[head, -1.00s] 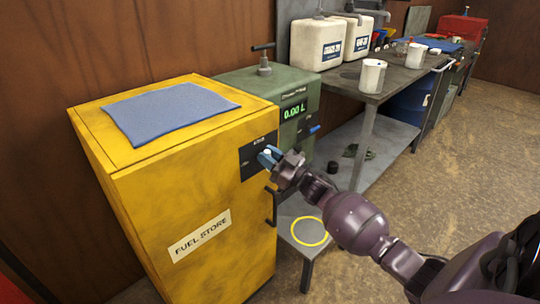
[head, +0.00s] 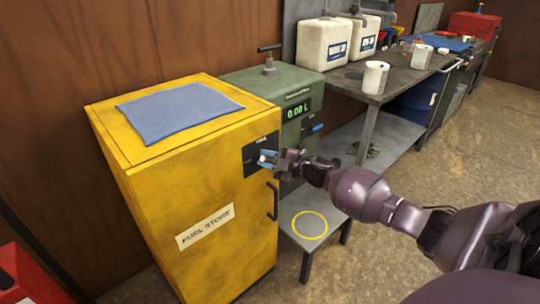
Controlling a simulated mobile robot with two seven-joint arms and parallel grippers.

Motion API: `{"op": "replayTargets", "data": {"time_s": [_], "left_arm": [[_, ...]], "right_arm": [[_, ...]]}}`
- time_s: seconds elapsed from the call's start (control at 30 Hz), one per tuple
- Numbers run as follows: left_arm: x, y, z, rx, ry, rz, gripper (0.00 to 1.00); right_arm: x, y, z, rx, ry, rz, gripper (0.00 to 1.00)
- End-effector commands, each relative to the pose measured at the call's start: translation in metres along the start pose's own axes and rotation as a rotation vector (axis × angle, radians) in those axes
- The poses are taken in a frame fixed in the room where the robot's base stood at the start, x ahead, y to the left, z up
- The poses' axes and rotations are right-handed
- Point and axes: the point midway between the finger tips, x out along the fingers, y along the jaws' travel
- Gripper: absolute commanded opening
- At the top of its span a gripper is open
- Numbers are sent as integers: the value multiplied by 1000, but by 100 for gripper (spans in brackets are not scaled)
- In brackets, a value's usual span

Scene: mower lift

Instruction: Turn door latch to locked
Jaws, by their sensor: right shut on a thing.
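The yellow fuel store cabinet (head: 205,200) stands at the left with its door closed. A black latch plate (head: 254,148) sits at the upper right of the cabinet's front. My left gripper is not in view.
A black door handle (head: 272,200) is just below my right gripper. A green dispenser (head: 300,100) reading 0.00 L stands behind, above a low grey stand (head: 300,207) with a yellow ring. A bench (head: 385,88) with jugs and cups runs back right. Open floor lies at the right.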

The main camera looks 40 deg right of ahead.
Motion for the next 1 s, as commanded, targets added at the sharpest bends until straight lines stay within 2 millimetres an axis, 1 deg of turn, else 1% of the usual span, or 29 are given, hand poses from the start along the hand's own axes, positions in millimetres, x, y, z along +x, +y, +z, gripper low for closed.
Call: {"op": "replayTargets", "data": {"time_s": [0.03, 0.1, 0.3, 0.5, 0.73, 1.0], "left_arm": [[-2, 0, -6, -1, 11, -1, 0], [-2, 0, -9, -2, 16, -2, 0], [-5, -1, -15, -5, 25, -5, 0], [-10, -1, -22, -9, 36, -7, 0], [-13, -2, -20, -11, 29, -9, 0], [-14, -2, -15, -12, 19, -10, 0]], "right_arm": [[0, 3, -2, -43, -9, -16, 0], [0, 2, -2, -101, -21, -41, 0], [0, -2, 0, -251, -56, -103, 0], [0, -5, 1, -364, -81, -151, 0], [0, -7, 3, -438, -99, -183, 0], [0, -9, 4, -465, -105, -196, 0]]}}
